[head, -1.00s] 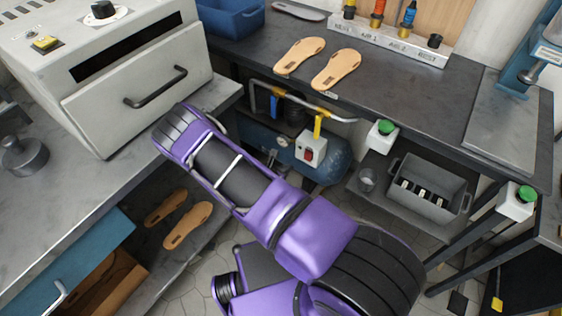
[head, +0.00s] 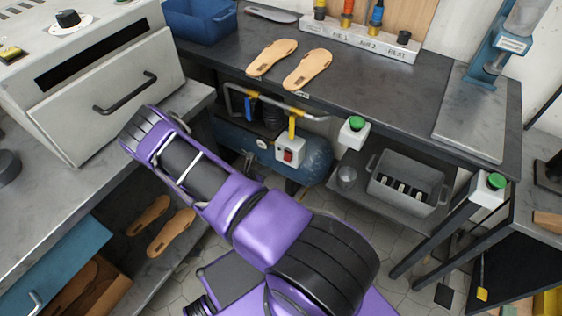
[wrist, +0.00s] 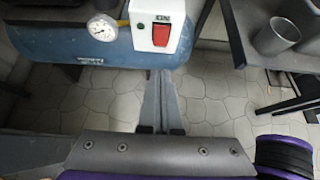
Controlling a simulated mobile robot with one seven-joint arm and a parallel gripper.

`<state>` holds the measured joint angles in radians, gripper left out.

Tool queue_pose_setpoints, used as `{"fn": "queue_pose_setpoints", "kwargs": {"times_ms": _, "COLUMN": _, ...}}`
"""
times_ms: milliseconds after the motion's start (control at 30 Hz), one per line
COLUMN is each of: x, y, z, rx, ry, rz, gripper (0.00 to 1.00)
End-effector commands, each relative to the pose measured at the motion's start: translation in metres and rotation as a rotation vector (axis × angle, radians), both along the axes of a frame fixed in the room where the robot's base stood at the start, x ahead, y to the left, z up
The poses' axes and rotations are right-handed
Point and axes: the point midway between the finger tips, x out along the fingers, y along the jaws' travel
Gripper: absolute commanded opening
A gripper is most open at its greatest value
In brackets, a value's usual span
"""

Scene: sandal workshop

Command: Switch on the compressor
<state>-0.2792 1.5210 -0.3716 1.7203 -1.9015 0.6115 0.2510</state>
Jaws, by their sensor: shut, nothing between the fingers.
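The compressor is a blue tank (head: 318,160) on the floor under the dark workbench, and its blue body also shows in the wrist view (wrist: 40,42). A white switch box (head: 290,148) with a red rocker switch is fixed to its front. In the wrist view the red switch (wrist: 161,35) sits below a small label, with a green lamp to its left. My gripper (wrist: 160,76) is shut and empty, its fingertips just below the switch box in the picture; I cannot tell whether they touch anything. The head view hides the gripper behind my arm.
A pressure gauge (wrist: 102,27) stands left of the switch box. A metal cup (head: 347,176) and a grey crate (head: 408,188) sit on the shelf to the right. The workbench (head: 400,100) overhangs the compressor. The tiled floor (wrist: 215,95) beneath is clear.

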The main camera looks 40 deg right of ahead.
Motion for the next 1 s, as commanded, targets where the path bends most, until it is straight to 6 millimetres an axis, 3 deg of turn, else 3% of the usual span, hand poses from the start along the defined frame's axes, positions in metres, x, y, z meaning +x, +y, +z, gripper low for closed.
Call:
{"fn": "queue_pose_setpoints", "kwargs": {"times_ms": 267, "x": 0.005, "y": -0.014, "z": -0.013, "rx": -0.001, "ry": 0.001, "rz": 0.000, "gripper": 0.00}}
{"fn": "queue_pose_setpoints", "kwargs": {"times_ms": 667, "x": 0.031, "y": -0.077, "z": -0.063, "rx": -0.001, "ry": -0.001, "rz": -0.001, "gripper": 0.00}}
{"fn": "queue_pose_setpoints", "kwargs": {"times_ms": 1000, "x": 0.045, "y": -0.108, "z": -0.072, "rx": 0.000, "ry": -0.001, "rz": 0.001, "gripper": 0.00}}
